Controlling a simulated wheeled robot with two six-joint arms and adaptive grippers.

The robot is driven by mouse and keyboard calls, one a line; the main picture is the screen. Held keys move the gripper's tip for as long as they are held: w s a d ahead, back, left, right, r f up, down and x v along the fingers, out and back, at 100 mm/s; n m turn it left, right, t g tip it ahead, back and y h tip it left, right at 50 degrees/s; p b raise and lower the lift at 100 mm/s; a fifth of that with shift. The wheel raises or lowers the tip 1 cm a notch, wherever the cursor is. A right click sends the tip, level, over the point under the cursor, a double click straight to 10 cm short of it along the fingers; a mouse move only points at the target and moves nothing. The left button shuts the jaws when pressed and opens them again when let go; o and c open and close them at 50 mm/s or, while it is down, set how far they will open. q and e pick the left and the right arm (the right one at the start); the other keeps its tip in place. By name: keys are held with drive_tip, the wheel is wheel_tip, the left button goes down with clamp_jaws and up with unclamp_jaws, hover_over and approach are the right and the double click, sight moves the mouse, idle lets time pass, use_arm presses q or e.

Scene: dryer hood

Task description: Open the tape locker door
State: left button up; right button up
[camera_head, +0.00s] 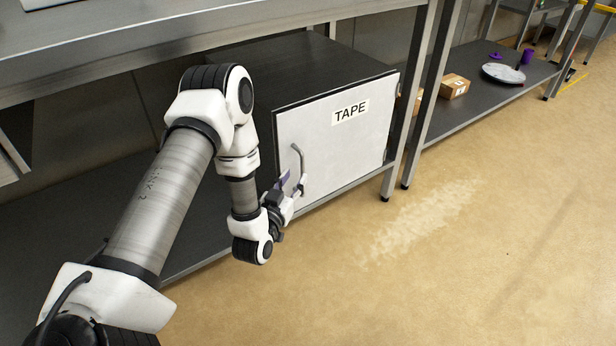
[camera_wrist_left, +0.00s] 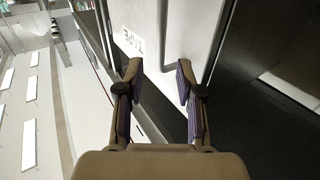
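The tape locker (camera_head: 310,62) is a dark box under the metal bench, with a white door (camera_head: 345,145) labelled TAPE. The door looks shut or nearly so in the head view; a small gap cannot be ruled out. Its grey bar handle (camera_head: 299,158) is near the door's left edge. My left gripper (camera_head: 293,183) is low beside the handle. In the left wrist view my left gripper (camera_wrist_left: 159,72) is open, its purple-padded fingers apart, with the door (camera_wrist_left: 195,35) and TAPE label (camera_wrist_left: 132,42) beyond. Contact with the handle cannot be told. My right gripper is not in view.
The bench's metal leg (camera_head: 422,95) stands just right of the locker. A lower shelf (camera_head: 465,112) to the right holds a cardboard box (camera_head: 454,86) and a round grey-white item (camera_head: 503,73). The tan floor (camera_head: 430,250) in front of the locker is clear.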

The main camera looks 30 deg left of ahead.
sight(302, 165)
use_arm(q)
drive_tip(key=w+b, duration=0.1)
drive_tip(key=w, duration=0.2)
drive_tip(key=w+a+b, duration=0.1)
drive_tip(key=w, duration=0.2)
drive_tip(key=shift+a, duration=0.1)
drive_tip(key=shift+w+a+r, duration=0.1)
drive_tip(key=shift+w, duration=0.2)
clamp_jaws()
